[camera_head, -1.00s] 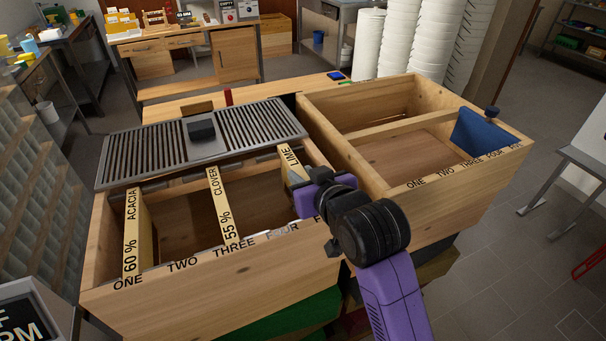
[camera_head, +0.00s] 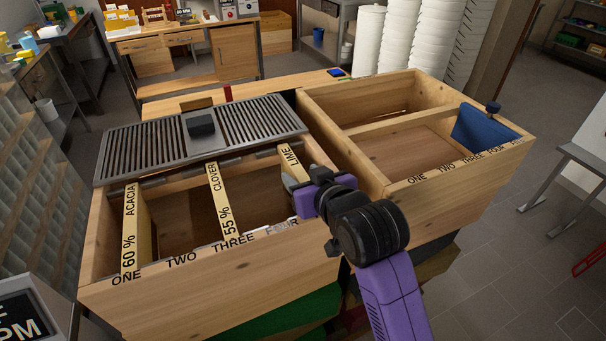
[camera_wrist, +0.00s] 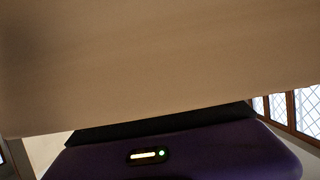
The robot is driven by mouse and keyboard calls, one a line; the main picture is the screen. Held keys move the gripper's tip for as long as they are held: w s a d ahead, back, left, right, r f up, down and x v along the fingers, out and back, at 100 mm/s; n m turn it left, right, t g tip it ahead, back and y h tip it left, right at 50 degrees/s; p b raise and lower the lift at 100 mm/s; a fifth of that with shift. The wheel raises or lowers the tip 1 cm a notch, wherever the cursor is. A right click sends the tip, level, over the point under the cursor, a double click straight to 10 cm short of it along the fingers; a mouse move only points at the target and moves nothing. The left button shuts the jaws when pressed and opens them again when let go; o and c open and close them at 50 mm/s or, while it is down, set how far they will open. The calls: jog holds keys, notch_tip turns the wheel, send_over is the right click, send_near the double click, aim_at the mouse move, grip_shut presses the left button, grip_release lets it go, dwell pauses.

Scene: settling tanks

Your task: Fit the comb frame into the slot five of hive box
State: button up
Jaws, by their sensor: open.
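The comb frame marked LIME (camera_head: 291,156) lies in the left hive box (camera_head: 215,284), near its right wall. Its far end with the label shows; its near end is hidden by my gripper. My gripper (camera_head: 291,186) is open at the near part of this frame, over the box's near right corner. The slot mark right of FOUR is hidden behind my gripper. In the wrist view a plain pale brown surface (camera_wrist: 160,65) fills most of the picture, very close; I cannot tell if it touches the gripper.
The ACACIA frame (camera_head: 130,230) sits by ONE and the CLOVER frame (camera_head: 223,200) by THREE. A metal slotted grille (camera_head: 140,150) covers the left box's far side. A second box (camera_head: 460,178) with a blue piece (camera_head: 484,135) stands close on the right.

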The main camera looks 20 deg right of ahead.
jog(key=v, duration=0.8)
jog(key=shift+w+r, duration=0.1)
jog(key=r+t, duration=0.1)
jog(key=r, duration=0.1)
jog(key=w+r+t, duration=0.1)
jog(key=r+t, duration=0.1)
jog(key=r, duration=0.1)
jog(key=shift+w+r+b, duration=0.1)
jog(key=shift+b, duration=0.2)
jog(key=shift+s+d+r+t, duration=0.1)
jog(key=shift+s+r+t, duration=0.1)
jog(key=shift+s+t, duration=0.1)
jog(key=s+f, duration=0.5)
jog(key=s, duration=0.6)
jog(key=s+f+g, duration=0.1)
jog(key=s+f, duration=0.5)
jog(key=s, duration=0.6)
jog(key=s+f+g, duration=0.1)
jog(key=s+f, duration=0.4)
jog(key=s, duration=0.7)
jog(key=shift+s+f, duration=0.2)
jog(key=shift+f, duration=0.2)
